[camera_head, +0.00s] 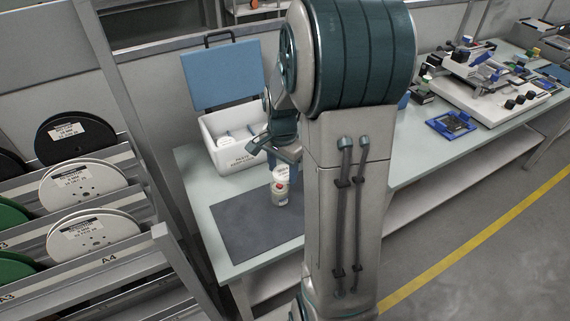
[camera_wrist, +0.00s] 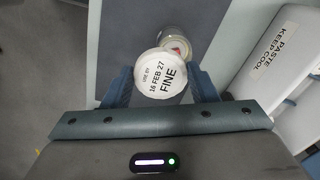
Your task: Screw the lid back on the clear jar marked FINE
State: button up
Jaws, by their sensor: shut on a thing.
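My gripper (camera_wrist: 161,88) is shut on a round white lid (camera_wrist: 160,76), with a blue finger on each side of it. The lid's top faces the wrist camera and reads USE BY 16 FEB 27 FINE. The clear jar (camera_wrist: 177,43) shows partly behind the lid, with a red mark on it; the lid hides the rest. In the head view the jar (camera_head: 280,193) stands upright on the dark grey mat (camera_head: 238,224), just below the lid (camera_head: 281,172) and my gripper. I cannot tell whether lid and jar touch.
An open white cool box (camera_head: 222,157) with a raised blue cover (camera_head: 223,74) stands behind the mat and holds white-topped things. Reel racks (camera_head: 90,215) stand at the left. Trays and equipment (camera_head: 490,85) cover the bench at the right. The mat's left part is clear.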

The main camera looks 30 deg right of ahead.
aim_at(278, 168)
jog(key=shift+w+a+r+p, duration=0.15)
jog(key=shift+w+r+p, duration=0.45)
jog(key=shift+p, duration=0.55)
jog(key=shift+w+f+p, duration=0.15)
jog(key=shift+w+p, duration=0.3)
jog(key=shift+p, duration=0.25)
jog(key=shift+f+b, duration=1.95)
jog(key=shift+f, duration=0.8)
jog(key=shift+f+b, duration=0.7)
jog(key=shift+b, duration=0.1)
jog(key=m, duration=0.4)
jog(key=shift+w, duration=0.1)
jog(key=shift+a+r+m+p, duration=0.1)
jog(key=shift+m+p, duration=0.3)
jog(key=shift+m, duration=0.3)
jog(key=shift+w+m+p, duration=0.1)
jog(key=shift+m+p, duration=0.3)
jog(key=shift+m, duration=0.9)
